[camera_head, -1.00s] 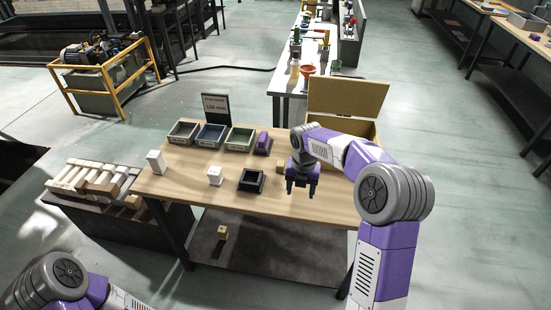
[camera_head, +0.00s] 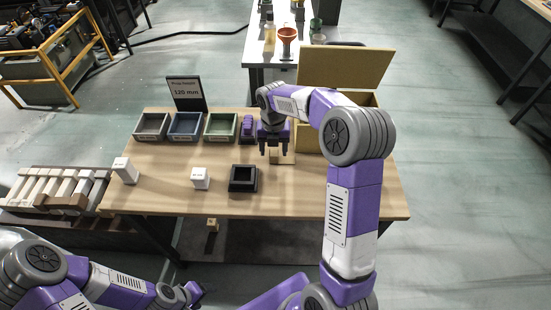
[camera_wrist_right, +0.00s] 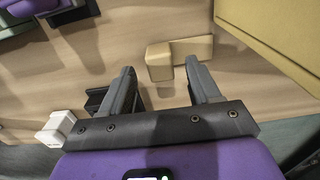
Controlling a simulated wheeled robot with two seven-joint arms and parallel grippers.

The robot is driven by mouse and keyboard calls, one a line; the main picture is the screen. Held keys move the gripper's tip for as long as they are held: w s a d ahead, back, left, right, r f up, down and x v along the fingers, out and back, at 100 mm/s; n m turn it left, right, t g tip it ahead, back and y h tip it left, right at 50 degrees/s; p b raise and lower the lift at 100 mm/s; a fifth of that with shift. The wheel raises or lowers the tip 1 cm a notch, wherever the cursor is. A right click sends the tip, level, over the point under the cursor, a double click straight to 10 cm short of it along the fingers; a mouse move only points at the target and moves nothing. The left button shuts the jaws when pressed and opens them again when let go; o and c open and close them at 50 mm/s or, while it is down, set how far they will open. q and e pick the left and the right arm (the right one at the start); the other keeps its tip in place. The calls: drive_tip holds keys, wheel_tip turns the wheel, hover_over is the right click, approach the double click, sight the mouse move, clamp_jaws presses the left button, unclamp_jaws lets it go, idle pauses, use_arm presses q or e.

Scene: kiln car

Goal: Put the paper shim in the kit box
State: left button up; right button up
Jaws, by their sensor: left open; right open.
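The kit box (camera_head: 308,138) appears to be the tan box with its lid raised, at the table's back right; its inside is mostly hidden by my right arm. Its tan side also shows in the right wrist view (camera_wrist_right: 280,38). My right gripper (camera_head: 274,148) is open above the table, left of the box. I cannot tell whether this piece is the paper shim. My left gripper (camera_head: 192,293) is low at the front, off the table, and empty.
Grey (camera_head: 152,125), blue (camera_head: 186,125) and green (camera_head: 221,126) trays stand along the back edge by a 120 mm sign (camera_head: 187,93). A purple item (camera_head: 247,128) is beside them. Two white blocks (camera_head: 126,170) and a black tray (camera_head: 243,178) stand further forward.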

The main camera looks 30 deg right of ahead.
sight(274, 153)
wheel_tip(274, 153, down, 3)
drive_tip(key=shift+b, duration=0.4)
use_arm(q)
drive_tip(key=shift+w+f, duration=0.1)
drive_tip(key=shift+f, duration=0.6)
use_arm(e)
drive_tip(key=shift+c, duration=0.2)
